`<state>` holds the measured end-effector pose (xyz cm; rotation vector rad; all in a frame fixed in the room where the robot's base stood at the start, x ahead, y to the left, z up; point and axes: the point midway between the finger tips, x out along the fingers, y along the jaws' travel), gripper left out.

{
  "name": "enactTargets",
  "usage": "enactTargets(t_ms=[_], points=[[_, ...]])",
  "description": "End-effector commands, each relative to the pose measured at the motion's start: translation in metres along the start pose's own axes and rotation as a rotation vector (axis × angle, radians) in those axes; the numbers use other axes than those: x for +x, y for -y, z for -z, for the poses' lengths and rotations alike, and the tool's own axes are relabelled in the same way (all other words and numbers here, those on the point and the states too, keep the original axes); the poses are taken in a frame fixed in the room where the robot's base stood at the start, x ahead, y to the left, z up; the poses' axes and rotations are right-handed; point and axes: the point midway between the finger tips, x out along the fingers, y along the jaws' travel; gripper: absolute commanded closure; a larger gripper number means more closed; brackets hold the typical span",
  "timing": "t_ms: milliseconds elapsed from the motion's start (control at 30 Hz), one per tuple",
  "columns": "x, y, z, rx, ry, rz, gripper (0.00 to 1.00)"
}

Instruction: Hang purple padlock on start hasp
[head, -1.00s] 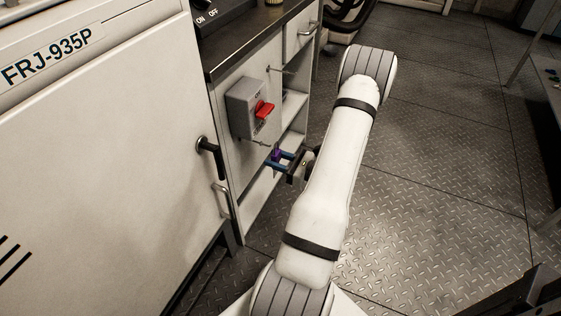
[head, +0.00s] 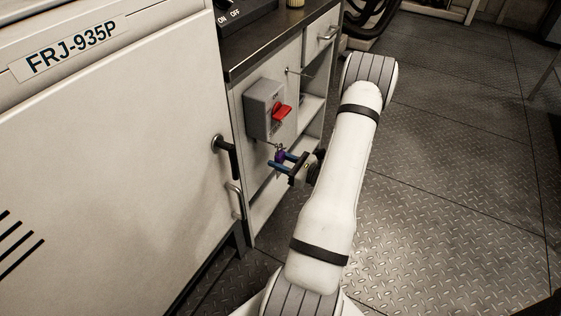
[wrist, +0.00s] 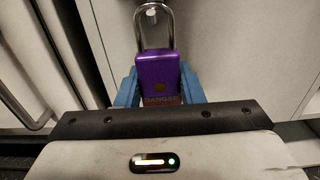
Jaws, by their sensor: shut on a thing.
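The purple padlock (wrist: 158,78) is upright between the blue fingers of my gripper (wrist: 160,92) in the wrist view, with its metal shackle at the top. In the head view the padlock (head: 280,156) shows small, and my gripper (head: 281,162) holds it just below the grey switch box (head: 264,109) with a red handle. A small hasp (head: 276,144) sticks out from the panel under the box, close above the padlock. In the wrist view a small metal piece shows at the top of the shackle. I cannot tell whether the shackle is around the hasp.
A black door handle (head: 226,157) and a pale lower handle (head: 236,200) stand left of my gripper. Open shelves (head: 312,108) lie to the right of the switch panel. The metal floor (head: 430,190) at the right is clear.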

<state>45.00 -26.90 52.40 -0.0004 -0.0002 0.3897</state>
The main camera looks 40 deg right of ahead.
Motion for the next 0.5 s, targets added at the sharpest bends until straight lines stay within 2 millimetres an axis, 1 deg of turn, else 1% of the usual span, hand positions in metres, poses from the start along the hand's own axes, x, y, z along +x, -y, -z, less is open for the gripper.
enactTargets(t_ms=[467, 500], points=[[0.0004, -0.0004, -0.0003, 0.000, 0.001, -0.001, 0.93], [0.0004, -0.0005, -0.0003, 0.000, 0.001, -0.001, 0.63]])
